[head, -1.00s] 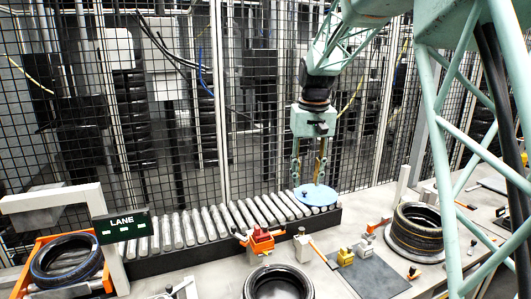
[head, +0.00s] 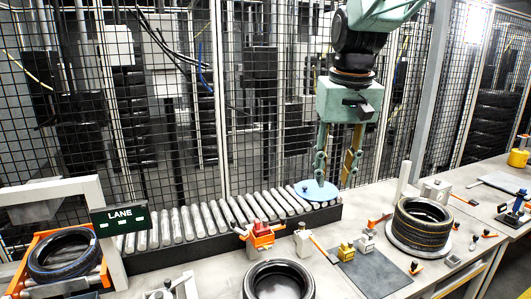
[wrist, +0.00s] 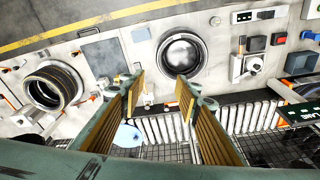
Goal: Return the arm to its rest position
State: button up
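My gripper (head: 334,183) hangs from my arm in front of the mesh fence, pointing down. Its two fingers are apart with nothing between them. The wrist view also shows my gripper (wrist: 161,82) open and empty, with yellowish ribbed finger pads. A light blue disc (head: 312,190) lies at the right end of the roller conveyor (head: 215,222). In the head view the right finger overlaps the disc's edge, and I cannot tell how far apart they are. The wrist view shows the disc (wrist: 127,136) beside the left finger.
A tyre stack (head: 422,224) stands at the right of the bench and a dark round tyre (head: 279,285) at the front. Small orange and yellow fixtures stand between. The fence (head: 170,110) runs behind.

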jog(key=s+d+f+b, duration=0.1)
jog(key=s+f+b, duration=0.1)
jog(key=s, duration=1)
jog(key=s+d+f+t+b, duration=0.1)
jog(key=s+f, duration=0.3)
jog(key=s, duration=0.8)
jog(key=s+d+f+b, duration=0.2)
jog(key=s+f, duration=0.1)
jog(key=s, duration=1)
jog(key=shift+m+t+b, duration=0.3)
jog(key=shift+t+b, duration=0.05)
jog(key=shift+t, duration=0.05)
